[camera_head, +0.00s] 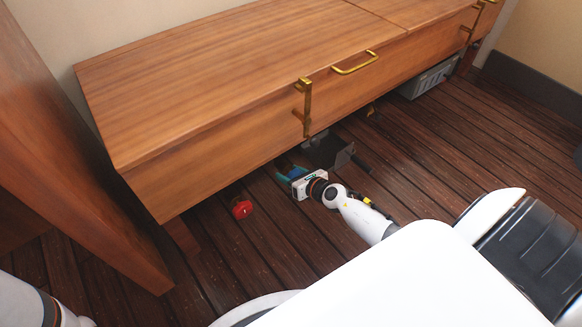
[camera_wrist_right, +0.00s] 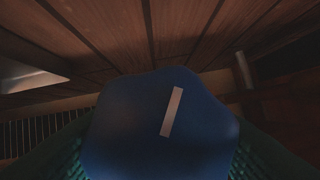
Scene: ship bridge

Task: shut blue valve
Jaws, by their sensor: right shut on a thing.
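The blue valve (camera_wrist_right: 140,130) fills the lower middle of the right wrist view as a rounded blue knob. A pale bar on its face leans slightly right of upright. Green ribbed finger pads show on both sides of it. My right gripper (camera_head: 288,177) is shut on the blue valve, low at the floor under the front edge of the wooden bench. In the head view the gripper mostly hides the valve. My left gripper is out of view; only part of my left arm shows at the lower left.
A red valve (camera_head: 242,208) sits near the floor to the left of my right gripper. The wooden bench (camera_head: 210,85) overhangs both, with brass handles on its front. A dark bracket (camera_head: 344,156) and a grey crate (camera_head: 430,78) are farther right. Plank floor lies in front.

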